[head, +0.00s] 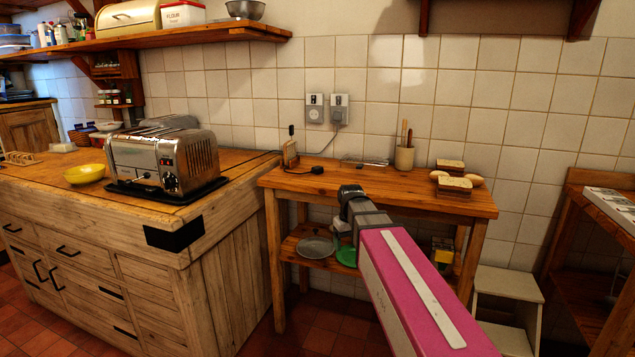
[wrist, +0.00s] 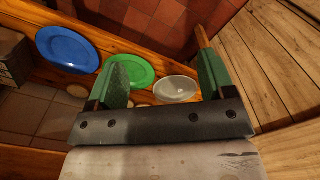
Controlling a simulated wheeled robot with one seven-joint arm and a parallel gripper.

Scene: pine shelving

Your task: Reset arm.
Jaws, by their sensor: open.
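My arm, with a pink and white link, reaches forward in the head view toward the small wooden table (head: 390,188). My gripper (head: 348,192) is at its far end, in front of the table's edge; its fingers are hard to make out there. In the wrist view my gripper (wrist: 163,75) has two green fingers spread wide apart, with nothing held between them. Beyond the fingers, a green plate (wrist: 130,68), a blue plate (wrist: 68,48) and a pale bowl (wrist: 176,89) rest on a wooden shelf.
The lower shelf holds a grey plate (head: 315,246) and the green plate (head: 347,256). On the tabletop are bread pieces (head: 453,188) and a utensil pot (head: 404,158). A counter (head: 220,215) with a toaster (head: 165,160) stands left; a white step stool (head: 507,284) stands right.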

